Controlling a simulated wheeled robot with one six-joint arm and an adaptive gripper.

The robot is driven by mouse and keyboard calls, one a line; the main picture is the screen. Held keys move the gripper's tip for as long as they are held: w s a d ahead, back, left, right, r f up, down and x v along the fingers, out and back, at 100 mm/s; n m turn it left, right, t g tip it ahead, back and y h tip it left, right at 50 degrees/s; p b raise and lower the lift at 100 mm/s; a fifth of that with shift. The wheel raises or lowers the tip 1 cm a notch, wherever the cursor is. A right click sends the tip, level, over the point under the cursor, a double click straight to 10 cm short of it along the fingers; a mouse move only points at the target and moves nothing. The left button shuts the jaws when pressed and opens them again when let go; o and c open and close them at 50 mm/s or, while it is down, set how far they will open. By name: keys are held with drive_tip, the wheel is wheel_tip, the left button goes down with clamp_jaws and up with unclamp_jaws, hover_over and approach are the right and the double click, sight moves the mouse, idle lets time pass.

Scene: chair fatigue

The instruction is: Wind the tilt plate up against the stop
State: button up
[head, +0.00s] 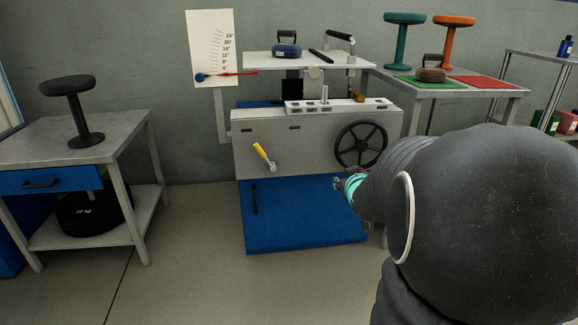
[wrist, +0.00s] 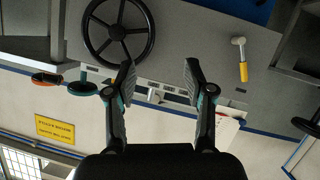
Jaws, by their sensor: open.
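A grey machine (head: 300,140) carries a black handwheel (head: 360,144) and a crank with a yellow handle (head: 262,151) on its front. A white plate (head: 262,60) lies about level above it; I take this as the tilt plate. A dial board (head: 212,48) with degree marks stands at its left, its red pointer (head: 235,73) near the low end. I cannot make out the stop. In the wrist view my gripper (wrist: 158,78) is open and empty, between the handwheel (wrist: 118,32) and crank handle (wrist: 243,71).
A blue weight (head: 286,51) sits on the white plate. A bench with a black stool (head: 68,90) stands left. A table with green (head: 430,82) and red mats is behind right. Open floor lies front left.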

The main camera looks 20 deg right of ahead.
drive_tip(key=d+f+n+t+b, duration=0.1)
drive_tip(key=d+f+t+b, duration=0.35)
drive_tip(key=d+f, duration=0.85)
drive_tip(key=shift+t+y, duration=0.25)
drive_tip(key=shift+y, duration=0.25)
drive_tip(key=x, duration=0.9)
drive_tip(key=d+r+x, duration=0.1)
drive_tip(key=x, duration=0.4)
clamp_jaws()
